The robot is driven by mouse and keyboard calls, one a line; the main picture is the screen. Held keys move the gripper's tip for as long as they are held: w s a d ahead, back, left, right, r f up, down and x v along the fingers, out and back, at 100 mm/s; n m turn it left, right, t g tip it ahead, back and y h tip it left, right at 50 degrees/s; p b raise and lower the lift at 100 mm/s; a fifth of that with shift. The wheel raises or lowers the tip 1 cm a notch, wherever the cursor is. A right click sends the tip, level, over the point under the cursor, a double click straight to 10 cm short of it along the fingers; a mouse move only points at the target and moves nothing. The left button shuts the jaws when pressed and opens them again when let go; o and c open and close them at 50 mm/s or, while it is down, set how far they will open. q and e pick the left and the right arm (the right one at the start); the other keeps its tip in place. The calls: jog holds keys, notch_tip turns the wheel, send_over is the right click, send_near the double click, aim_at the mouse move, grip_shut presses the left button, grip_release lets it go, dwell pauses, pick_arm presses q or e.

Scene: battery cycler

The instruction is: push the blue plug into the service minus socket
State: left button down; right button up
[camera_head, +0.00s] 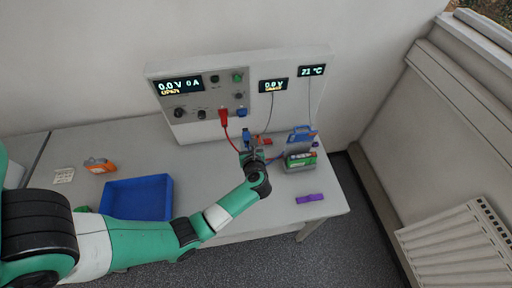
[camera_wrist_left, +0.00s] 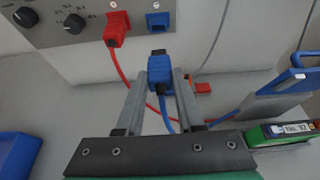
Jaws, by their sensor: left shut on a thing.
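The blue plug (camera_head: 246,133) is held between the fingers of my left gripper (camera_head: 251,143), in front of the cycler panel. In the left wrist view the blue plug (camera_wrist_left: 161,76) points its dark end toward the panel, with a blue cable below it. My left gripper (camera_wrist_left: 158,84) is shut on its sides. A blue socket (camera_wrist_left: 159,21) is on the panel, just right of the red plug; it also shows in the head view (camera_head: 242,112). A gap separates plug and socket. The socket's label cannot be read. My right gripper is not in view.
A red plug (camera_head: 223,116) sits in the panel, its red cable hanging close to my left gripper. A blue tray (camera_head: 105,197), purple piece (camera_head: 310,199) and orange item (camera_head: 99,165) lie on the table.

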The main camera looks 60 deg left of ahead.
aim_at(246, 131)
pick_arm(q)
jog(key=shift+w+a+b, duration=0.25)
jog(key=shift+a+b, duration=0.1)
jog(key=shift+a, duration=0.55)
jog(key=shift+w+a+b, duration=0.25)
jog(key=shift+a+b, duration=0.1)
jog(key=shift+a, duration=0.5)
jog(key=shift+w+a+b, duration=0.25)
jog(key=shift+a+b, duration=0.1)
jog(key=shift+a, duration=0.55)
jog(key=shift+w+a, duration=0.1)
jog(key=shift+a, duration=0.1)
jog(key=shift+p, duration=0.35)
jog(key=shift+w+a+b, duration=0.2)
jog(key=shift+a, duration=0.6)
jog(key=shift+w+a+b, duration=0.15)
jog(key=shift+w+a, duration=0.05)
jog(key=shift+a, duration=0.55)
dwell(1.3)
jog(key=shift+c, duration=2.2)
grip_release()
jog(key=shift+d, duration=0.1)
jog(key=p+v, duration=0.2)
jog(key=v, duration=0.9)
jog(key=shift+s+d, duration=0.15)
jog(key=shift+d, duration=0.1)
